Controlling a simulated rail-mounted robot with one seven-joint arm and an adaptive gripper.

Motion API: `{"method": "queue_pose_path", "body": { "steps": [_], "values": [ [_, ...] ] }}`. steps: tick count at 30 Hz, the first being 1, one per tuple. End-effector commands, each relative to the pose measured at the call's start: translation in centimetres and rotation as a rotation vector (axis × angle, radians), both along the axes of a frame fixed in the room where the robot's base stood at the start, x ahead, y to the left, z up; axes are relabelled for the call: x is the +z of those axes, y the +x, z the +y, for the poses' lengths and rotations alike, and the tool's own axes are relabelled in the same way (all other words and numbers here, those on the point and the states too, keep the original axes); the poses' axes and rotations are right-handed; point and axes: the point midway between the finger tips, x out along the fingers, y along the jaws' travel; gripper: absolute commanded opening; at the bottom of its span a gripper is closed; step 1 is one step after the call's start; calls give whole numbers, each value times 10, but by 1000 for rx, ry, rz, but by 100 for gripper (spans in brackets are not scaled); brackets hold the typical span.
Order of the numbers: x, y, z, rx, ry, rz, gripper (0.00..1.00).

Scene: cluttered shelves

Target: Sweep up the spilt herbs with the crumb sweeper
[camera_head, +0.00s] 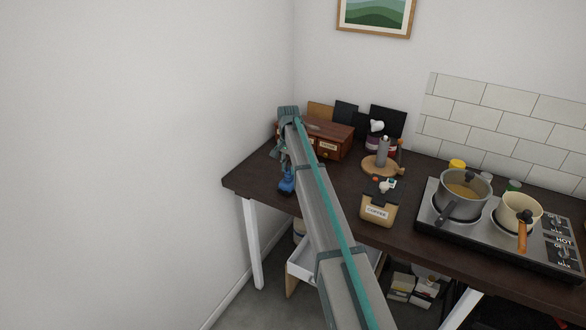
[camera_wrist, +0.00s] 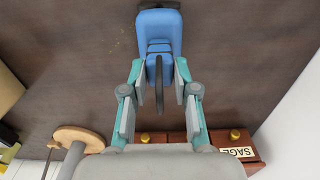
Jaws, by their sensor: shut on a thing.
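The blue crumb sweeper (camera_head: 287,183) is in my gripper (camera_head: 284,163), low over the left end of the dark table. In the wrist view my gripper (camera_wrist: 160,66) is shut on the narrow end of the sweeper (camera_wrist: 160,25), whose wide blue head points away from the wrist. I cannot tell whether the head touches the tabletop. A small dark edge shows at the far end of the head.
A wooden drawer box (camera_head: 338,148), with a SAGE label in the wrist view (camera_wrist: 238,153), stands behind the arm. A round wooden board (camera_head: 369,165), a coffee bag (camera_head: 377,211) and a hob with two pots (camera_head: 440,215) lie rightward. The wall is close at left.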

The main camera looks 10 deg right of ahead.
Motion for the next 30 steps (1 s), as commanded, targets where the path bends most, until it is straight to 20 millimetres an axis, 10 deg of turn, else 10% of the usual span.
{"method": "queue_pose_path", "body": {
  "steps": [14, 30],
  "values": [
    [3, 2, 3, 0, 1, 1, 0],
    [51, 2, 3, 0, 0, 0, 0]
  ]
}}
